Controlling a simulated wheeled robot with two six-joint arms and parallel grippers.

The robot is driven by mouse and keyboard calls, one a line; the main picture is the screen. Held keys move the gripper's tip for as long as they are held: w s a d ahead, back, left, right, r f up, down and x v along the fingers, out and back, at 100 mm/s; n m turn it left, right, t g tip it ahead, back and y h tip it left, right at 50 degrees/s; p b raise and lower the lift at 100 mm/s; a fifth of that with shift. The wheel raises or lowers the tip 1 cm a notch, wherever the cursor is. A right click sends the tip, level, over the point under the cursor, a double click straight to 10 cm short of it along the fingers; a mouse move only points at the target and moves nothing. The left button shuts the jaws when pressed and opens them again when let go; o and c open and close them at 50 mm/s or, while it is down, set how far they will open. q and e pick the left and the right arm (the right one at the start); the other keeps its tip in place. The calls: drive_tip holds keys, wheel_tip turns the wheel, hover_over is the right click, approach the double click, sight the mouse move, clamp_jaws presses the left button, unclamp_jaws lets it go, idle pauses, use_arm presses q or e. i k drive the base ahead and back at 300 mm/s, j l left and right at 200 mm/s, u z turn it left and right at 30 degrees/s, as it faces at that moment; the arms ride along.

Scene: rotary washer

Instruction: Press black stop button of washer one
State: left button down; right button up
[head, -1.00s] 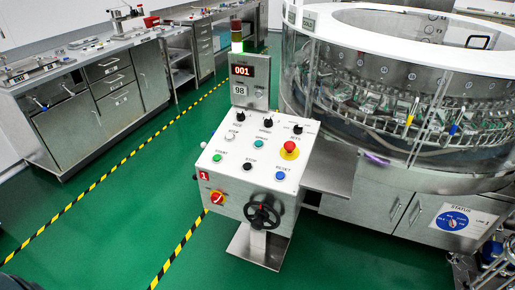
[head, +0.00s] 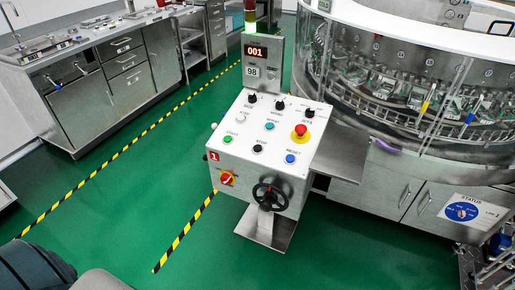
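The control panel (head: 245,165) of washer one stands near the middle of the head view, with a sloped white top and a red "1" label at its left front. The black stop button (head: 258,148) sits in the front row of the top. It is between the green start button (head: 228,140) and the blue reset button (head: 290,159). Nothing covers or touches it. Neither of my grippers is in view.
A red emergency knob (head: 300,131) sits behind the reset button. The round washer (head: 400,90) stands at the right. Green floor (head: 110,215) is clear at the left.

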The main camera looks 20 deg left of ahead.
sight(256, 148)
drive_tip(key=i+l+u, duration=0.1)
drive_tip(key=u, duration=0.4)
drive_tip(key=i+l+u, duration=0.25)
drive_tip(key=u, duration=0.25)
drive_tip(key=i+l, duration=0.2)
drive_tip(key=i+l+u, duration=0.15)
drive_tip(key=l, duration=0.25)
drive_tip(key=i+l, duration=0.2)
drive_tip(key=i+l+u, duration=0.1)
drive_tip(key=l, duration=0.3)
drive_tip(key=i, duration=0.05)
